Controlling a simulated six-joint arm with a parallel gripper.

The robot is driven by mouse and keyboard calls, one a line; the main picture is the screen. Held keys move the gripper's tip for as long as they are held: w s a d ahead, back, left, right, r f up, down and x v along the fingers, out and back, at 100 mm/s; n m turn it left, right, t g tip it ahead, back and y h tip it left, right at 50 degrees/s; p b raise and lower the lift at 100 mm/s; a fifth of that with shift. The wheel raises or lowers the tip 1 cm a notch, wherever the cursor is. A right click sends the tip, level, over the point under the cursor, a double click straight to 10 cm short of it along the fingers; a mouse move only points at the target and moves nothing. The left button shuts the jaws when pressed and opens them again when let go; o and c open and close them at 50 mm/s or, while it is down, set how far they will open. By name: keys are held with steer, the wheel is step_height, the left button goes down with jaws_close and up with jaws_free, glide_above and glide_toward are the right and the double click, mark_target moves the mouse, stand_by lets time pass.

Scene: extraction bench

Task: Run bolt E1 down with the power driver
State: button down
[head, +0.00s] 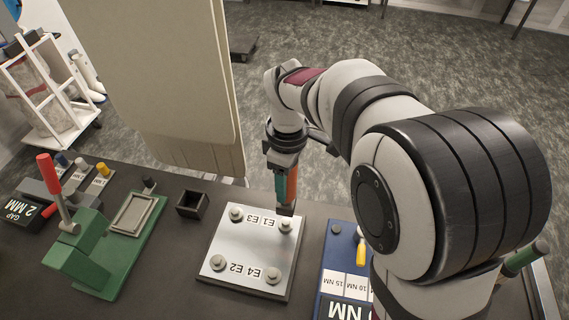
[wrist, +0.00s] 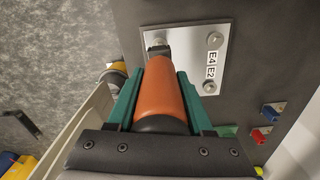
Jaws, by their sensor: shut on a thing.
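The silver plate (head: 220,255) lies on the dark bench with a bolt near each corner. Bolt E1 (head: 286,226) is at the plate's upper right in the head view, beside its label. My gripper (head: 287,168) is shut on the orange power driver (head: 291,188), which hangs upright with its dark end down over the E1 corner. I cannot tell whether the tip touches the bolt. In the wrist view the teal fingers clasp the orange driver body (wrist: 162,92), which hides much of that corner; the E4 and E2 labels (wrist: 212,65) show.
A blue tray (head: 330,260) with NM labels and a yellow-handled tool (head: 361,252) stands right of the plate. Left are a small black box (head: 192,204) and a green fixture (head: 82,255) with a red lever (head: 50,185). A beige panel (head: 165,80) rises behind the bench.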

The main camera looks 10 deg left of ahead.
mark_target(286, 203)
steer(key=shift+f, duration=2.8)
steer(key=shift+f, duration=1.2)
stand_by(1.9)
steer(key=shift+r, duration=3.05)
